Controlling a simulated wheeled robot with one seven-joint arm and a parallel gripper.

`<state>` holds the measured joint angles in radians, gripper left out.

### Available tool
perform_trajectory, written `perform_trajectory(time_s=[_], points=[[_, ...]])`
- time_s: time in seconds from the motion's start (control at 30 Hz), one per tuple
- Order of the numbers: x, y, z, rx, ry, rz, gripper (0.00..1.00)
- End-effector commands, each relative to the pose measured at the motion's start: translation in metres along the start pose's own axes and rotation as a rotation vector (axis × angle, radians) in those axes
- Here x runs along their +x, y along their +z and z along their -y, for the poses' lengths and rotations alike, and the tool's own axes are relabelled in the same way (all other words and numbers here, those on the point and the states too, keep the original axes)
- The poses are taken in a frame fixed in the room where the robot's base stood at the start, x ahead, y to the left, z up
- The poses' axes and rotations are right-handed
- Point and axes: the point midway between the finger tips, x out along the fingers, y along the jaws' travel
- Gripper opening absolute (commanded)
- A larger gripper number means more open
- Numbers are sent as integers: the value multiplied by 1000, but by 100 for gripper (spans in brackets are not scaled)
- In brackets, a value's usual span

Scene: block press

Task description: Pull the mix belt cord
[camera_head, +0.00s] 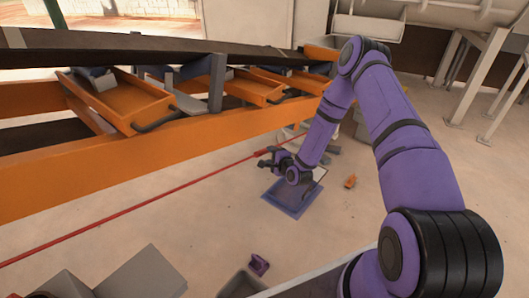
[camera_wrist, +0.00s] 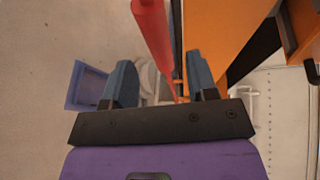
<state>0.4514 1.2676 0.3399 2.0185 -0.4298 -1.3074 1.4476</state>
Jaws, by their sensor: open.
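The mix belt cord is a red line (camera_head: 130,219) running beside the orange conveyor frame, from the lower left toward my gripper in the head view. In the wrist view the red cord (camera_wrist: 155,38) comes down from the top edge, thick and close, and narrows toward the space between my fingers. My gripper (camera_head: 266,157) is at the cord's far part in the head view. In the wrist view my gripper (camera_wrist: 160,78) has its two blue-grey fingers apart, one on each side of the cord's lower part. I cannot tell whether either finger touches it.
The orange conveyor frame (camera_head: 150,150) is close on the left, with orange trays (camera_head: 130,100) under the dark belt. A blue tray (camera_head: 290,207) lies on the floor below my gripper. An orange piece (camera_head: 350,181) and a purple piece (camera_head: 258,265) lie nearby. Floor on the right is mostly clear.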

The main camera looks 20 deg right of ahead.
Motion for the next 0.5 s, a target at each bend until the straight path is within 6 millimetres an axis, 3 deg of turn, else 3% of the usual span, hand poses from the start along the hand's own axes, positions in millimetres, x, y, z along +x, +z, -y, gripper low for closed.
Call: perform_trajectory(time_s=[0.23, 0.5], points=[[38, 0, 0, -2, 0, 0, 53], [52, 0, 0, -1, 1, -1, 53]])
